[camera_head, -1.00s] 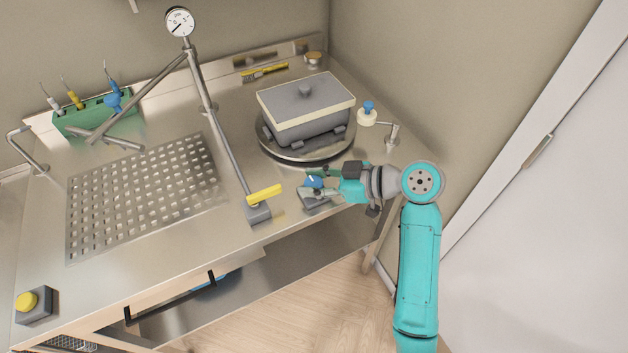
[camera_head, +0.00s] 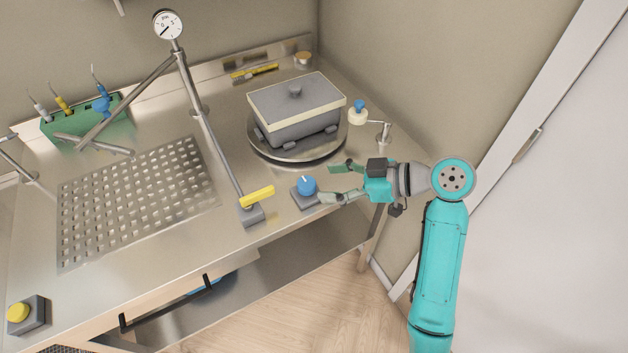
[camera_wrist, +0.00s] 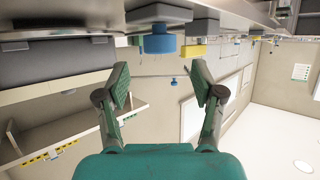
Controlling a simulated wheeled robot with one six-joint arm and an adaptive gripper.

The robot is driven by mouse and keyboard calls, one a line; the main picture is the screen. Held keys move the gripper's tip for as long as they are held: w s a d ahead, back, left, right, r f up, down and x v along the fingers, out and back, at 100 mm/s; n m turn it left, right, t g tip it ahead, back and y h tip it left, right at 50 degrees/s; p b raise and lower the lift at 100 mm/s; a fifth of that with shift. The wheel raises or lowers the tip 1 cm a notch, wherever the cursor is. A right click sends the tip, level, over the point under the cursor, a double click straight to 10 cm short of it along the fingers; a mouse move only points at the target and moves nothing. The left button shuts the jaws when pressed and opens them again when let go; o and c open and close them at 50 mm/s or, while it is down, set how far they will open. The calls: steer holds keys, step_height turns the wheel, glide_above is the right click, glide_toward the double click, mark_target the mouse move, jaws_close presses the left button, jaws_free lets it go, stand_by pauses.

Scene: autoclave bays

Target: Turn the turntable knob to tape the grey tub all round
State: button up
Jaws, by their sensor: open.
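The blue turntable knob (camera_head: 306,186) sits on a small grey base at the front of the steel bench. It also shows in the wrist view (camera_wrist: 159,44), beyond and above the fingertips in the picture. My gripper (camera_head: 335,182) is open and empty, just right of the knob and apart from it; its fingers (camera_wrist: 166,88) are spread in the wrist view. The grey tub (camera_head: 298,122), with a lid and a cream tape band along the lid edge on the visible sides, stands on the round turntable (camera_head: 262,152). Its far sides are hidden.
A yellow-handled lever (camera_head: 257,196) stands left of the knob. A tape roll with a blue top (camera_head: 358,112) is right of the turntable. A perforated plate (camera_head: 135,205), a green tool holder (camera_head: 85,128) and a gauge on a pole (camera_head: 168,25) are further left. The wall closes off the right.

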steer(key=v, duration=0.5)
steer(key=shift+d+r, duration=0.15)
steer(key=shift+d, duration=0.15)
